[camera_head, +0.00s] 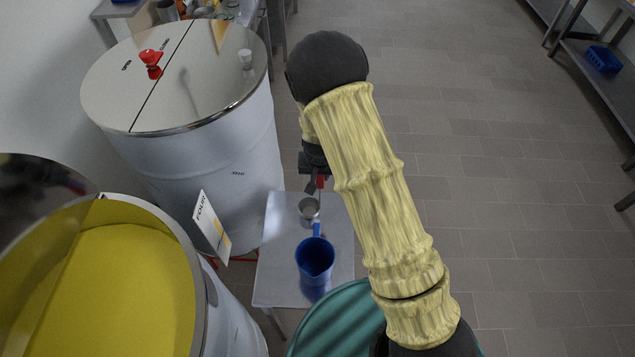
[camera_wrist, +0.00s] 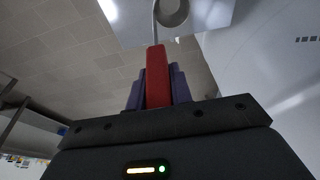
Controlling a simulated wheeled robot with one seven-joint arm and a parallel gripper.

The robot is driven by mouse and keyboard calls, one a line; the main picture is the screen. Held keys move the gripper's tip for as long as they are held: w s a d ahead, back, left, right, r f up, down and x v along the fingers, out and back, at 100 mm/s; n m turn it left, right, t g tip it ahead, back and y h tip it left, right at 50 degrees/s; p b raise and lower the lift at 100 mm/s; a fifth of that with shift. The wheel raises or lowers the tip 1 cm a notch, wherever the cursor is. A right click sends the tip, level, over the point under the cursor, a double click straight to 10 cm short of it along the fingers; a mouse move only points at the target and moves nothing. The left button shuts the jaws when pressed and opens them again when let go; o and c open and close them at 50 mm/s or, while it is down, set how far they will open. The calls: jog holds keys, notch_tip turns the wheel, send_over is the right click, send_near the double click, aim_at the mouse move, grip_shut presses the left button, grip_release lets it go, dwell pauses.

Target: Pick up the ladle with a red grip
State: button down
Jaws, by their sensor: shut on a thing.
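The ladle's red grip (camera_wrist: 157,75) stands between the two fingers of my gripper (camera_wrist: 158,88) in the wrist view. My gripper is shut on it. The ladle's thin metal stem runs from the grip to a round metal bowl (camera_wrist: 172,11) at the top edge of that view. In the head view my gripper (camera_head: 316,183) is above the small metal table (camera_head: 280,235), and the ladle's bowl (camera_head: 309,207) shows just below it, over the table. I cannot tell whether the bowl touches the tabletop.
A blue jug (camera_head: 314,258) stands on the small table. A lidded white tank (camera_head: 215,170) is left of it, and an open tank with yellow contents (camera_head: 120,285) is nearer. A green round container (camera_head: 335,325) is in front. Floor (camera_head: 480,150) to the right is clear.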

notch_tip(320, 180, up, 9)
jog(key=shift+r+b, duration=0.15)
jog(key=shift+b, duration=0.75)
dwell(0.9)
